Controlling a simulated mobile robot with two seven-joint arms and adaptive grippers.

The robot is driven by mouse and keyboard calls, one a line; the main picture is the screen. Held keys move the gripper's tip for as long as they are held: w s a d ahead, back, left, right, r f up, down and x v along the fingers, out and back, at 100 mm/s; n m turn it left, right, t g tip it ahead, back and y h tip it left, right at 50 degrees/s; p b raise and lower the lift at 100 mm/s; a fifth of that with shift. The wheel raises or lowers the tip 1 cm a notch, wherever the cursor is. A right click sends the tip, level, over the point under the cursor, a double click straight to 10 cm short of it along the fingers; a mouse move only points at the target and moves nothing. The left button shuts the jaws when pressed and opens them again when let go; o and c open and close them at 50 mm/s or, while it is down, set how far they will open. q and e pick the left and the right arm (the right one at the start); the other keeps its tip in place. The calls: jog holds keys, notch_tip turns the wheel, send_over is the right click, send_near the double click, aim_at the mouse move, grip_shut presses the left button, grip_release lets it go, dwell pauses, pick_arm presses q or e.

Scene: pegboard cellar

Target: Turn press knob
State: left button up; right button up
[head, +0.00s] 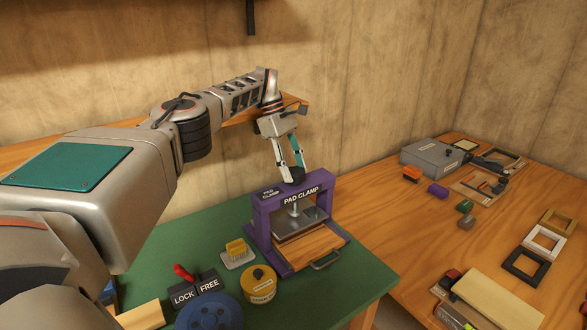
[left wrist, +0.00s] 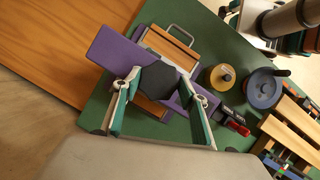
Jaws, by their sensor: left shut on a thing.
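The purple press (head: 262,218), labelled PAD CLAMP, stands on the green table. Its dark knob (head: 297,175) is on top, and a dark plate hangs over a wooden board with a handle in the frame. In the left wrist view the knob (left wrist: 166,77) looks like a black polygon above the purple top bar (left wrist: 113,48). My left gripper (head: 290,166) comes down on the knob from above, shut on it, one finger on each side. The left wrist view also shows my left gripper (left wrist: 164,92) with the knob between its fingers. My right gripper is not in view.
On the green table (head: 190,235) near the press are a yellow round tin (head: 262,287), a yellow brush (head: 237,253), a LOCK/FREE block (head: 196,291) with a red lever, and a blue disc (head: 210,313). A wooden bench (head: 400,230) with frames and a grey box (head: 432,157) is at right.

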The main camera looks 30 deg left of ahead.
pick_arm(q)
jog(key=o, duration=1.1)
jog(key=shift+n, duration=0.3)
